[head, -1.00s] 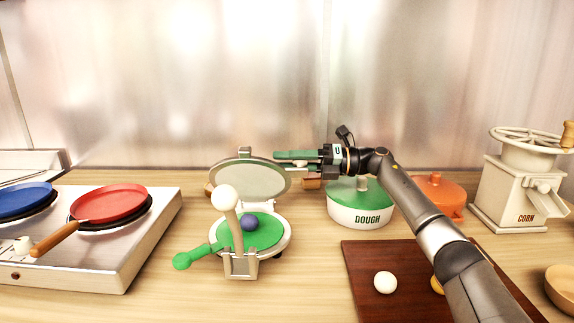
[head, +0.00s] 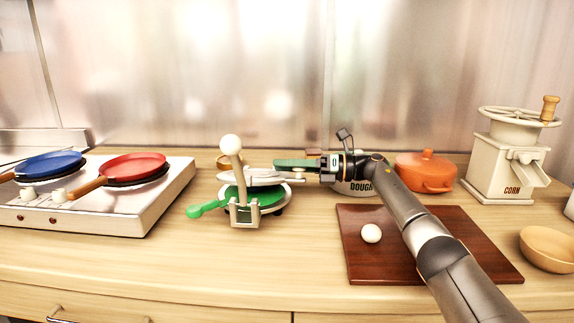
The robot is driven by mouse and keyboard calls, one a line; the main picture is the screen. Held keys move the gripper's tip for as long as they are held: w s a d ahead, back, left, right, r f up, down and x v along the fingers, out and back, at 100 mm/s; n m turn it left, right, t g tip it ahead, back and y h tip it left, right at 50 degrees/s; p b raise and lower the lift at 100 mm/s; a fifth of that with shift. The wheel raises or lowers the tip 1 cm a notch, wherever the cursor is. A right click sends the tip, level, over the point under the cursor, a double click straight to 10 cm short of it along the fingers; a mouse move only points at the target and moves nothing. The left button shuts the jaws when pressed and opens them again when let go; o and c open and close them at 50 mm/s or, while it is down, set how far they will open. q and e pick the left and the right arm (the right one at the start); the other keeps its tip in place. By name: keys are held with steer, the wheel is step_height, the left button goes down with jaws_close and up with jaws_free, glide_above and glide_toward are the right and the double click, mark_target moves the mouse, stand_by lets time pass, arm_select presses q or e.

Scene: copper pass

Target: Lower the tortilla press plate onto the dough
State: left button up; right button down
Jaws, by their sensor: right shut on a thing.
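The tortilla press stands mid-counter, with its pale upper plate (head: 236,176) tipped down to nearly level above the green lower disc (head: 265,196). A thin gap shows between them. The blue-purple dough ball is hidden under the plate. A white-knobbed lever (head: 231,146) stands upright at the press's front, and a green handle (head: 203,209) sticks out to the left. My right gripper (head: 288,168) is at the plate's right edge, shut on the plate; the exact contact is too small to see. My left gripper is not in view.
A dough pot (head: 352,188) sits partly behind my right arm. A brown board (head: 365,262) with a white ball (head: 371,233) lies front right. An orange pot (head: 427,172), corn grinder (head: 508,160) and wooden bowl (head: 549,248) stand right. A stove (head: 120,210) with two pans is left.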

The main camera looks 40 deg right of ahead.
steer(key=shift+s+a+f, duration=0.1)
steer(key=shift+a+f, duration=0.05)
stand_by(0.3)
steer(key=shift+c, duration=2.4)
jaws_free()
steer(key=shift+s, duration=0.1)
steer(key=v, duration=1.2)
steer(key=shift+d+b, duration=0.2)
steer(key=shift+b, duration=0.1)
steer(key=shift+s, duration=0.1)
